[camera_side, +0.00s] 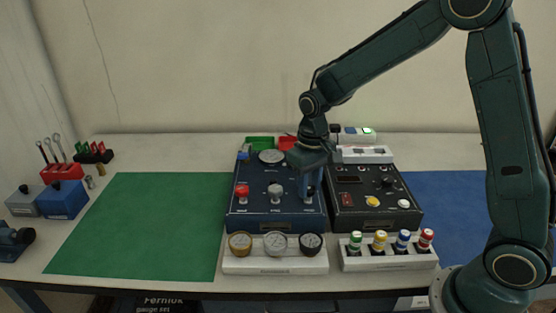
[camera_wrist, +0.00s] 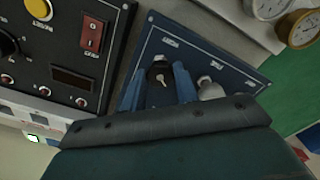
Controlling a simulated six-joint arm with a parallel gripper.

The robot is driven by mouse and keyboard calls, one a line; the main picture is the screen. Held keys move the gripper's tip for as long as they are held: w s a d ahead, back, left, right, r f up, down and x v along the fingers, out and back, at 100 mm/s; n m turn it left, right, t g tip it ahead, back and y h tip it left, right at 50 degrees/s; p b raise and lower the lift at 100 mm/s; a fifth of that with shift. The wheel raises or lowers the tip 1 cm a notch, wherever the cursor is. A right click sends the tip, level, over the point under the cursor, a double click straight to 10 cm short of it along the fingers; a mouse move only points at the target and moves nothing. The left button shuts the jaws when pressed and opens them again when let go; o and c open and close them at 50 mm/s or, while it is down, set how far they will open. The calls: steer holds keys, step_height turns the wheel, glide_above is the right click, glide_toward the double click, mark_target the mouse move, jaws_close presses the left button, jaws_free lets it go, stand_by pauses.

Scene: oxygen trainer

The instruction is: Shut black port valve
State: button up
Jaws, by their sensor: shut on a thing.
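The blue valve panel (camera_side: 250,217) stands mid-table and also shows in the wrist view (camera_wrist: 225,60). A red valve (camera_side: 242,191) and a grey valve (camera_side: 275,192) sit on it in a row. The black port valve (camera_wrist: 160,72) is at the row's right end in the side view, mostly hidden there by my gripper (camera_side: 309,190). In the wrist view, the blue fingers of my gripper (camera_wrist: 158,88) stand on either side of the black valve, shut on it. A small light key-like mark shows on its top. The grey valve (camera_wrist: 211,89) is close beside one finger.
A black control box (camera_side: 372,212) stands right beside the panel. In front are a gauge stand (camera_side: 275,265) with three gauges and a rack (camera_side: 388,262) with several coloured-cap pieces. The green mat (camera_side: 140,225) to the left is bare.

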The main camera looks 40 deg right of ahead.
mark_target(309, 188)
steer(key=m, duration=0.5)
steer(key=shift+r+m, duration=0.1)
steer(key=shift+m, duration=0.2)
steer(key=m, duration=0.5)
steer(key=shift+w+a, duration=0.1)
steer(key=o, duration=1)
step_height(309, 188, up, 14)
steer(key=shift+f, duration=0.1)
stand_by(0.4)
